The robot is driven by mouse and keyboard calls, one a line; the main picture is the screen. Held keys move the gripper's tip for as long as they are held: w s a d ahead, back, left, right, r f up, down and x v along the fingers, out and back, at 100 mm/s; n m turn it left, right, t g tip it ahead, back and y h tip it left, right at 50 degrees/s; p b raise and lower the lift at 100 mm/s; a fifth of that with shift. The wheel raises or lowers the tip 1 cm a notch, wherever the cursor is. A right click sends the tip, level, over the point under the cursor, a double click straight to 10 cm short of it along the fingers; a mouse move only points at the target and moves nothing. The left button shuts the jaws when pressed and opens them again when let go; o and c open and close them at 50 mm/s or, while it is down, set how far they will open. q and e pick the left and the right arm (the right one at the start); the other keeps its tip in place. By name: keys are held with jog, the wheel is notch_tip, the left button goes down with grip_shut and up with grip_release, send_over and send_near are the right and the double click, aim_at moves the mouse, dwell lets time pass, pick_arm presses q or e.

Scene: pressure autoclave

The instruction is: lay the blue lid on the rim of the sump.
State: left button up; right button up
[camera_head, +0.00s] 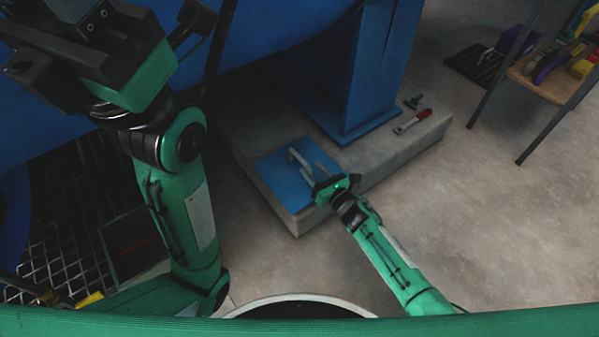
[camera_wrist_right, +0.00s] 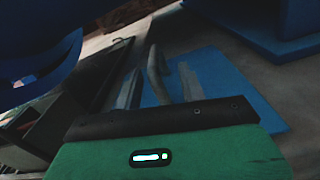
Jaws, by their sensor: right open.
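The blue lid (camera_head: 272,172) is a flat square plate lying on the concrete plinth, with a pale grey bar handle (camera_wrist_right: 157,72) on top. My right gripper (camera_head: 312,172) is over the lid at its handle. In the right wrist view its two grey fingers (camera_wrist_right: 160,86) stand apart, one on each side of the handle, with gaps visible. The sump (camera_head: 132,238) appears to be the dark rectangular opening in the floor left of the plinth, partly hidden by my left arm. My left gripper (camera_head: 60,50) is raised at the upper left; its jaw state is unclear.
A blue support leg (camera_head: 372,75) rises from the concrete plinth (camera_head: 352,180) behind the lid. A red-handled tool (camera_head: 412,122) lies on the plinth. Metal grating (camera_head: 60,240) lies at the left. A tool table (camera_head: 555,85) stands at the upper right.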

aim_at(302, 159)
jog(key=b+x, duration=0.1)
jog(key=x, duration=0.1)
jog(key=b+x, duration=0.1)
jog(key=x, duration=0.1)
jog(key=shift+s+a+r+b, duration=0.15)
jog(key=shift+a+b, duration=0.1)
jog(key=shift+b, duration=0.1)
jog(key=shift+w+a+r, duration=0.1)
jog(key=shift+w+a, duration=0.25)
jog(key=shift+w, duration=0.15)
jog(key=shift+c, duration=0.4)
grip_shut()
jog(key=shift+r, duration=0.2)
dwell(0.3)
